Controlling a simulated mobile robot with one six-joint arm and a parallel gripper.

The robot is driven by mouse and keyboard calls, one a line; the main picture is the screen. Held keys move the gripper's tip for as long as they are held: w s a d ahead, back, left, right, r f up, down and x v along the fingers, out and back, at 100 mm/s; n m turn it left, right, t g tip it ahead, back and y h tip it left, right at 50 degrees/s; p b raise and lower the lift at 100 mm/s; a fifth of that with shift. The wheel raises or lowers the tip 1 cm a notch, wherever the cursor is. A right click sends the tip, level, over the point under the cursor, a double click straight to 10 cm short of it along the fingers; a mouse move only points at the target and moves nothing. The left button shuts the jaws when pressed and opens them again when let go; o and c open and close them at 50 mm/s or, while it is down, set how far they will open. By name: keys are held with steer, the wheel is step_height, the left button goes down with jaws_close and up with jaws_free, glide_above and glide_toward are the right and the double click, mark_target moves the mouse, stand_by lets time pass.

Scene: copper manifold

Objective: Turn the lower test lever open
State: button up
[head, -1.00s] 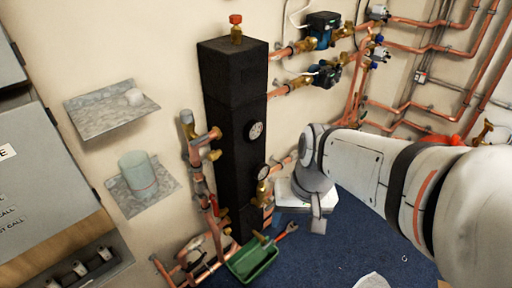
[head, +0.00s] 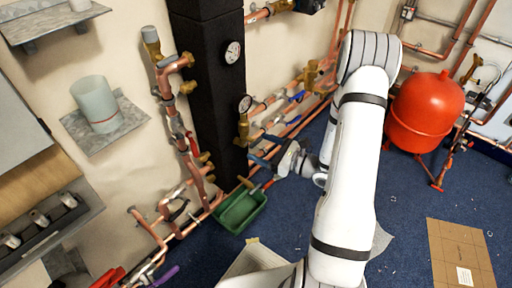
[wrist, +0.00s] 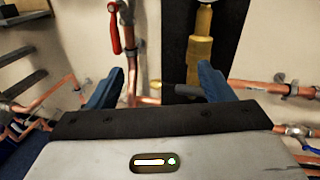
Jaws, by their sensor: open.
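My gripper (head: 262,163) is open beside the lower part of the black column (head: 212,90), below the lower gauge (head: 245,104). In the wrist view my gripper (wrist: 158,82) shows two blue fingers spread apart with nothing held between them. A brass valve body (wrist: 190,62) stands upright in front of the column, ahead of the right finger. A dark bar (wrist: 182,90) at its foot runs toward the right finger; I cannot tell surely whether it is the lower test lever. A red lever (wrist: 114,30) hangs on the pipe at upper left, apart from the fingers.
A green tray (head: 254,212) lies on the blue floor just below my gripper. Copper pipes (head: 184,150) run along the wall on both sides of the column. A red tank (head: 425,112) stands at the right. A cardboard sheet (head: 458,250) lies on the floor.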

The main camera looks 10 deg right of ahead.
mark_target(258, 143)
steer(key=w+d+f+m+t+h, duration=0.1)
steer(key=d+f+m+t+h, duration=0.2)
steer(key=d+f, duration=0.15)
steer(key=b+x, duration=0.1)
steer(key=x, duration=0.7)
steer(key=shift+a+f, duration=0.15)
steer(key=shift+a, duration=0.2)
steer(key=c, duration=1)
